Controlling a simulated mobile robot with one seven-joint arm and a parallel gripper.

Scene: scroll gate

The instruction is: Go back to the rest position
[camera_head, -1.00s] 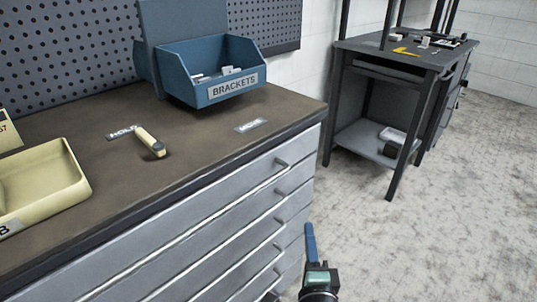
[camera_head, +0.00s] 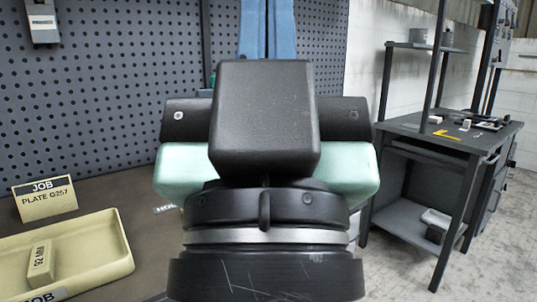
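My gripper (camera_head: 267,30) is raised in front of the camera and fills the middle of the camera_head view. I see it from behind: a black housing, pale green sides and a dark round wrist below. Its two blue fingers point up and lie side by side with only a thin dark line between them. The fingertips run out of the top of the picture. I see nothing held between the visible parts of the fingers. My gripper hides much of the bench and whatever stands behind it.
A yellow tray (camera_head: 115,268) with a small labelled block (camera_head: 40,265) in it is at left. A "JOB PLATE G257" card (camera_head: 45,199) stands behind it. A pegboard (camera_head: 120,90) rises behind the bench. A dark side table (camera_head: 425,152) stands at right by open floor.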

